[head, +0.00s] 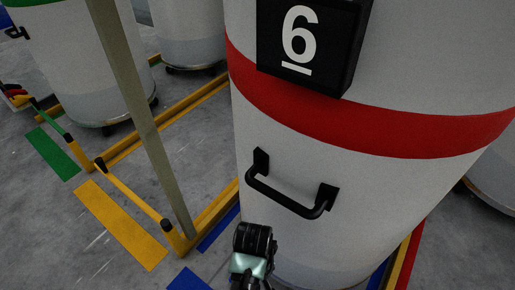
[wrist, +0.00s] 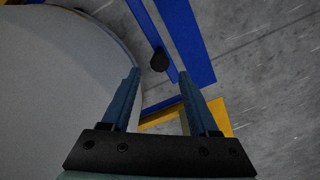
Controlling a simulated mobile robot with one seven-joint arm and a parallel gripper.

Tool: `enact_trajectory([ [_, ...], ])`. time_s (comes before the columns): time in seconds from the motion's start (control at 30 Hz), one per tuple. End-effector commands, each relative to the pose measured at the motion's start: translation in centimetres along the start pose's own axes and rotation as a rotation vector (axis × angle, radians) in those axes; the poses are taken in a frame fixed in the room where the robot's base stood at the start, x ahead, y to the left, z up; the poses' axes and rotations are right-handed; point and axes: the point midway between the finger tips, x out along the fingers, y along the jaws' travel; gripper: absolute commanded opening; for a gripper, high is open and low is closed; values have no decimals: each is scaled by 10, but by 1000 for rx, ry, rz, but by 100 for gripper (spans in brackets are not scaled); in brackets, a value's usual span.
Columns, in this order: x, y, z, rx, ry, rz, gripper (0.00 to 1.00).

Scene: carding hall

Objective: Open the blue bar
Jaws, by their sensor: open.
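The blue bar (wrist: 142,20) shows in the wrist view as a narrow blue strip at the top, beside the drum. A round black knob (wrist: 159,59) sits on it near its lower end. My gripper (wrist: 159,73) is open, and its two blue fingers point toward the knob. The knob appears between the fingertips and a little beyond them; I cannot tell the height gap. Nothing is between the fingers. In the head view my wrist covers the area in front of the drum, and I cannot make out the bar there.
The white drum (head: 300,236) with a red band, number 6 plate (head: 310,40) and black handle (head: 292,199) stands close by. A blue floor marking (wrist: 191,35) lies beside the bar. A yellow bar (head: 130,191) and an upright post (head: 140,110) are at left, with grey floor around.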

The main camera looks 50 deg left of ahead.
Motion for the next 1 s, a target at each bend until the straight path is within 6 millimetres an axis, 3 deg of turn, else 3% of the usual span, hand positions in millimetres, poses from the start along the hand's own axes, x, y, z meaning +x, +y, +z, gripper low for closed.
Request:
enact_trajectory([
  [0.03, 17, -1, 1, 0, -3, -2, 61],
  [0.2, 54, 0, 0, 1, -1, 0, 61],
  [0.43, 93, 0, 0, 1, -1, 0, 61],
  [0.63, 108, 0, 0, 1, 0, 1, 61],
  [1.0, 110, 0, 0, 2, 1, 1, 59],
])
